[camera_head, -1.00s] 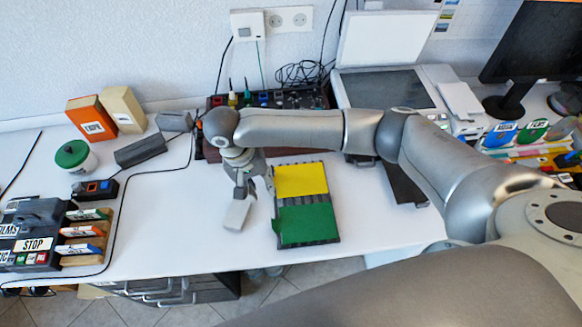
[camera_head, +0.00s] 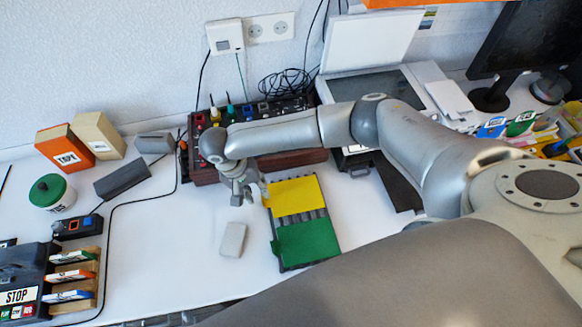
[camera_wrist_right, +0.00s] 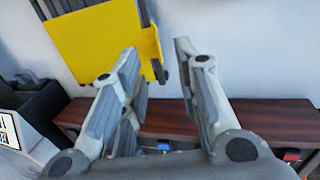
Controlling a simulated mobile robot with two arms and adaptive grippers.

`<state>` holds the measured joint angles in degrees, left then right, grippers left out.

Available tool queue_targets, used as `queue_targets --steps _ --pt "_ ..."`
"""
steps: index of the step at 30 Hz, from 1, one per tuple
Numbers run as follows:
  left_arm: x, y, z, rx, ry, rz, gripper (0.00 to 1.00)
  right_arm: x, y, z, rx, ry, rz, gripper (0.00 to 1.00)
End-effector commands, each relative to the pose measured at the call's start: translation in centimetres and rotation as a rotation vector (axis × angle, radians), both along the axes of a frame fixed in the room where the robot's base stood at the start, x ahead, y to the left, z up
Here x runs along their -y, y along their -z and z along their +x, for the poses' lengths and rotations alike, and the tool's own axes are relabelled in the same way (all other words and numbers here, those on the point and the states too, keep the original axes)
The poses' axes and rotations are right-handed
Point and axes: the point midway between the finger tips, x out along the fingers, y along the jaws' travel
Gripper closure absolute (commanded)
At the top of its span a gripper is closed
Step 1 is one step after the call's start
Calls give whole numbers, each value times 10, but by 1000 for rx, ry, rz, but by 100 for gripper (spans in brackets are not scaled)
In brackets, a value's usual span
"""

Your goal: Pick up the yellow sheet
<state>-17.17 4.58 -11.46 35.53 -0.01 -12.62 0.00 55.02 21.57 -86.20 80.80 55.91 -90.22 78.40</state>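The yellow sheet (camera_head: 296,197) lies on the far half of a dark ribbed holder (camera_head: 274,248) on the white table. A green sheet (camera_head: 309,240) lies on its near half. My right gripper (camera_head: 250,194) is just left of the yellow sheet, its fingers apart and empty. In the right wrist view the yellow sheet (camera_wrist_right: 95,38) is at upper left, partly overlapped by one finger of the open right gripper (camera_wrist_right: 156,54). Whether that finger touches the sheet I cannot tell. My left gripper is not in view.
A light grey block (camera_head: 233,239) lies in front of my right gripper. A dark red box with controls (camera_head: 290,160) stands behind it, and its wooden side (camera_wrist_right: 270,118) shows in the wrist view. A scanner (camera_head: 375,82) is at the back.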

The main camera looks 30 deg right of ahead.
Motion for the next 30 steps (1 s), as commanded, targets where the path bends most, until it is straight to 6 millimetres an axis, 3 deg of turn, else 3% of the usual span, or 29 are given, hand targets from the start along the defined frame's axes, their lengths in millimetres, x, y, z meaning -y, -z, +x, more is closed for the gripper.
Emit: queue_targets --steps 6,15,22,30 --pt "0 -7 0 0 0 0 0 7 29 -2 -2 1 -1 70" --pt "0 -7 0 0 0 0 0 8 35 -2 -1 -1 -1 70" --pt "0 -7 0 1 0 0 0 9 35 -2 -1 -1 -1 99" --pt "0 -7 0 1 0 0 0 9 35 -2 -1 0 -1 100"
